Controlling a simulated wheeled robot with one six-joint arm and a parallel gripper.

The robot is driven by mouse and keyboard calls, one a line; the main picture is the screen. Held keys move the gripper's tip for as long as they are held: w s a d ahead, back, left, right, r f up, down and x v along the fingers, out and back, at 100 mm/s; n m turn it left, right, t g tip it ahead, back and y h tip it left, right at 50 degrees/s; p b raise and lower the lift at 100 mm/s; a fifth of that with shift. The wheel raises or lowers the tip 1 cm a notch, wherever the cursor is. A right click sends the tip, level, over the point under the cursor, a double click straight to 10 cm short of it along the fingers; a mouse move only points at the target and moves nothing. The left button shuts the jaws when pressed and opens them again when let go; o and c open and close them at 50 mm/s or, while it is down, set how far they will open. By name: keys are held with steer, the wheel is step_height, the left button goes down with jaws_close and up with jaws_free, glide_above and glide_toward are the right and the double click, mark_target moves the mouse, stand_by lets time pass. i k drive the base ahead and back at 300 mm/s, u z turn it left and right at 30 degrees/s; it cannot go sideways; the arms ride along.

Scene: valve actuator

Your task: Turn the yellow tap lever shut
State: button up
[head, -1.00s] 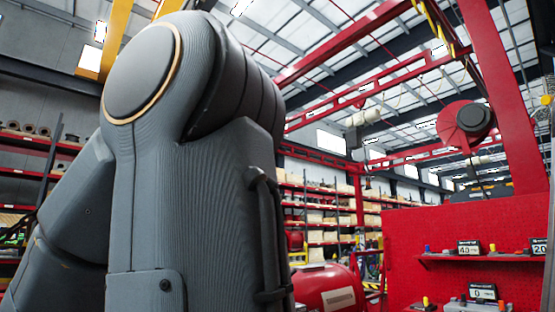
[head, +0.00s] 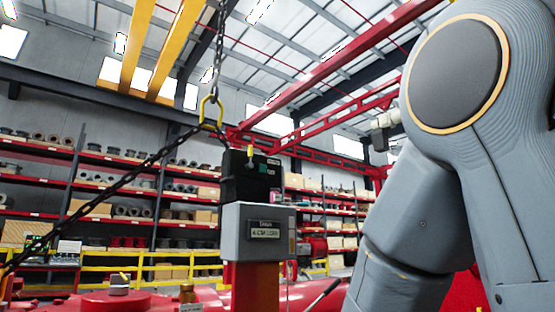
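I cannot make out the yellow tap lever for certain. A small yellow part (head: 250,152) stands on the front of a black box (head: 246,178) near the middle, and I cannot tell whether it is a lever. The black box sits on a grey labelled box (head: 258,232) above a red and orange post. A small brass-coloured fitting (head: 187,292) and a small grey box with a yellow top (head: 119,284) show low at the left, on red equipment. My gripper is out of view; only my grey arm links fill the right side.
A dark chain (head: 105,198) runs from a yellow hook (head: 211,112) down to the lower left. Red equipment (head: 88,302) spans the bottom edge. Behind are a yellow railing (head: 110,256) and stocked red shelves (head: 38,142).

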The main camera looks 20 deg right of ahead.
mark_target(247, 166)
steer(key=k, duration=0.55)
steer(key=z, duration=0.95)
steer(key=i, duration=1.3)
steer(key=u, duration=0.05)
